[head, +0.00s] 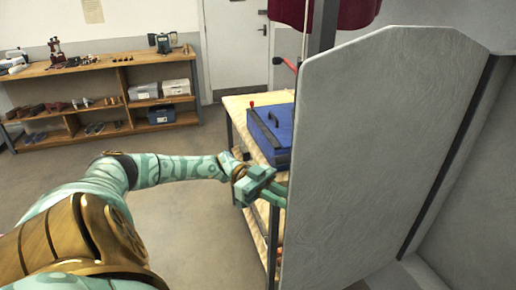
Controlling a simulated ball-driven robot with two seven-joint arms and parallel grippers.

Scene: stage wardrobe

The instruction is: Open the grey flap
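A large pale grey panel (375,150) with cut upper corners, which I take to be the grey flap, stands upright and fills much of the right half of the head view. A dark gap runs down its right side, with more grey surface beyond. My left gripper (276,192) is at the panel's left edge, at about mid-height. Its fingertips are partly hidden at or behind that edge, so I cannot tell if they touch the panel or whether they are open or shut. My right gripper is not in view.
Behind the panel's left edge stands a wooden-topped table (238,103) with a blue case (272,130). Dark red cloth (345,12) hangs above. A wooden shelf unit (95,68) with several items lines the back wall beside a door (237,45). The floor (185,225) between is clear.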

